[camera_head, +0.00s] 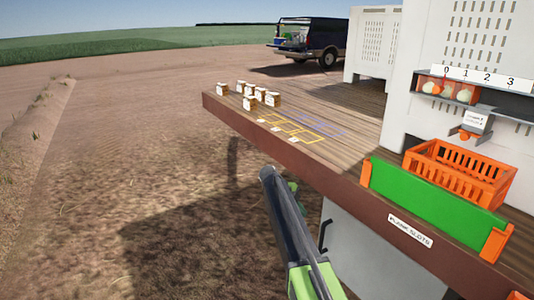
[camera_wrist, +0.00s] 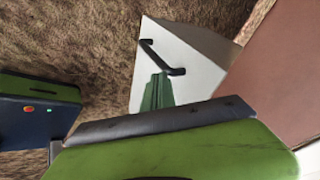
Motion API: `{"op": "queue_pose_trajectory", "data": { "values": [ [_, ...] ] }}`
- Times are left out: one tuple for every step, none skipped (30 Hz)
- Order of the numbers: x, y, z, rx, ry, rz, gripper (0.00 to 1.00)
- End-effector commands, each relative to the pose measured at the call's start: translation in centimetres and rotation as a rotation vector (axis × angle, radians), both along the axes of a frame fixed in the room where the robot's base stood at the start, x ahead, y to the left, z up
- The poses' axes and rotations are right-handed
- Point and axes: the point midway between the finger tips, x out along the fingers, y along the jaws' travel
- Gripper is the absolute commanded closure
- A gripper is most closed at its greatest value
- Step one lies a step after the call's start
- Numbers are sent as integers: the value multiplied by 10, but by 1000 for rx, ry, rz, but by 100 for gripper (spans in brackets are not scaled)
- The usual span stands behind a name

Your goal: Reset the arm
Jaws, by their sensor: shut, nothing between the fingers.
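My arm (camera_head: 287,225), green and dark grey, reaches up from the bottom of the head view in front of the deck's near edge. I cannot make out the fingers there. In the wrist view my gripper (camera_wrist: 157,80) shows as narrow green fingers close together, shut and empty. It appears in front of a white cabinet (camera_wrist: 190,55) with a dark handle. The large green part with a dark edge along the bottom of the wrist view is mine.
Open dirt (camera_head: 110,150) lies left. A dark pickup (camera_head: 310,38) stands behind.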

Motion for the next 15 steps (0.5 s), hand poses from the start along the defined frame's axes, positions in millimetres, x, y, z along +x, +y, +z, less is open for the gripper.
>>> {"op": "queue_pose_trajectory", "data": {
  "values": [
    [-30,-14,13,24,5,-15,100],
    [-42,-20,15,39,14,-14,100],
    [-59,-25,16,60,37,4,100],
    [-72,-29,17,77,58,27,100],
    [-86,-33,19,95,83,55,100],
    [-106,-36,20,120,121,105,100],
    [-121,-38,21,141,154,152,100],
    [-138,-39,22,164,188,206,100],
    [-161,-40,23,195,238,293,100],
    [-179,-40,24,221,279,370,100],
    [-197,-38,25,246,320,457,100],
    [-223,-36,26,278,375,588,100],
    [-240,-32,26,301,414,694,100],
    [-255,-28,26,320,449,801,100],
    [-274,-21,25,342,492,950,100]
  ]
}}
